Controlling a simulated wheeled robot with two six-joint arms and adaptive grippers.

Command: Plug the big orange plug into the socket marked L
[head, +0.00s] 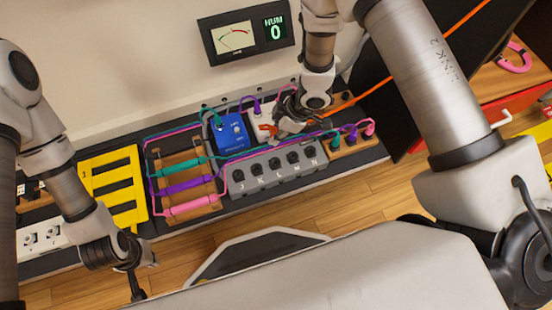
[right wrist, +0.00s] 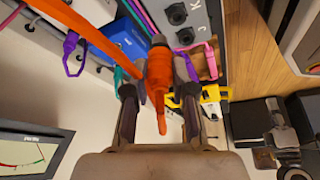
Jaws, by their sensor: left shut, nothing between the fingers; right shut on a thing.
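The big orange plug (right wrist: 160,72) is between the fingers of my right gripper (right wrist: 157,85), which is shut on it. In the head view the plug (head: 267,129) shows beside my right gripper (head: 279,128), just behind the grey socket strip (head: 233,190). The strip has a row of dark sockets marked with letters. The socket marked L (head: 276,163) is near the middle of the row and looks empty. The plug is apart from it. My left gripper (head: 137,291) is shut and empty at the lower left, away from the strip.
A blue pedal (head: 229,131) stands behind the strip, near my right gripper. A wooden rack (head: 170,160) holds teal, purple and pink plugs to the left. Their cables cross near the strip. An orange cable (head: 375,89) runs to the upper right. A meter (head: 235,38) reads HUM 0.

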